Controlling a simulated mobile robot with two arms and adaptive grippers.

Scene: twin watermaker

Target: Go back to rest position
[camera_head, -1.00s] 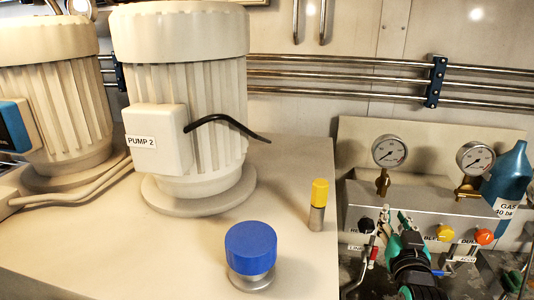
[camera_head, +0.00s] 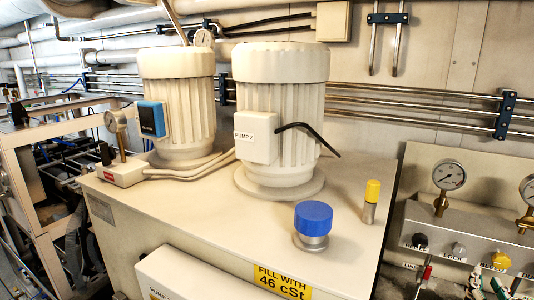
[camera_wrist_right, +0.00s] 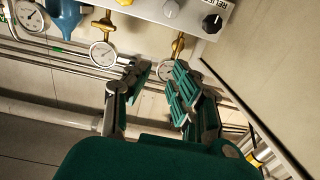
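My right gripper (camera_head: 490,284) shows only at the bottom right corner of the head view, in front of the gauge panel, mostly cut off by the frame. In the right wrist view my right gripper (camera_wrist_right: 158,82) has its two green-padded fingers apart with nothing between them. Gauges and a black knob (camera_wrist_right: 212,23) of the panel lie beyond the fingers in that view. My left gripper is not in view.
A beige tank (camera_head: 215,225) bears two pumps, a blue cap (camera_head: 313,218) and a yellow-topped fitting (camera_head: 372,190). Right of it stands the gauge panel (camera_head: 470,221) with knobs. Pipes (camera_head: 420,108) run along the wall. A metal frame (camera_head: 40,141) stands at left.

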